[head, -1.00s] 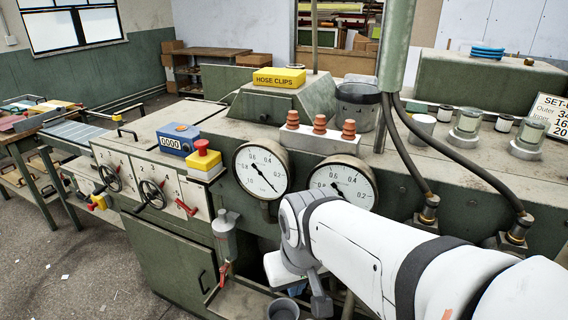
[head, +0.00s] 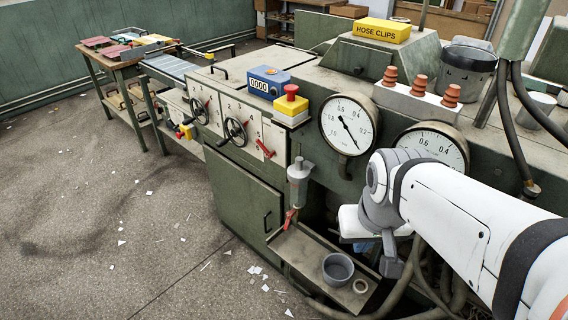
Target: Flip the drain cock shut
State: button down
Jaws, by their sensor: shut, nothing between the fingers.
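The drain cock (head: 289,218) is a small red lever under a grey cylindrical bowl (head: 298,187) on the front of the green machine. The lever hangs down, leaning slightly left, above the left end of a drip ledge. My gripper (head: 390,266) is at the end of the white arm, to the right of the cock and apart from it. Its dark grey end points down and looks shut, with nothing held. The arm hides part of the machine front behind it.
A grey cup (head: 338,269) and a tan ring (head: 360,286) are on the ledge (head: 306,257) below. Hoses (head: 420,290) run beneath the arm. Red-handled levers (head: 264,149) and handwheels are on the panel to the left. The floor (head: 120,240) at left is open, with paper scraps.

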aim_at(290, 214)
jog(key=z, duration=2.25)
jog(key=k, duration=0.95)
jog(key=u, duration=1.95)
jog(key=i, duration=1)
jog(key=u, duration=0.05)
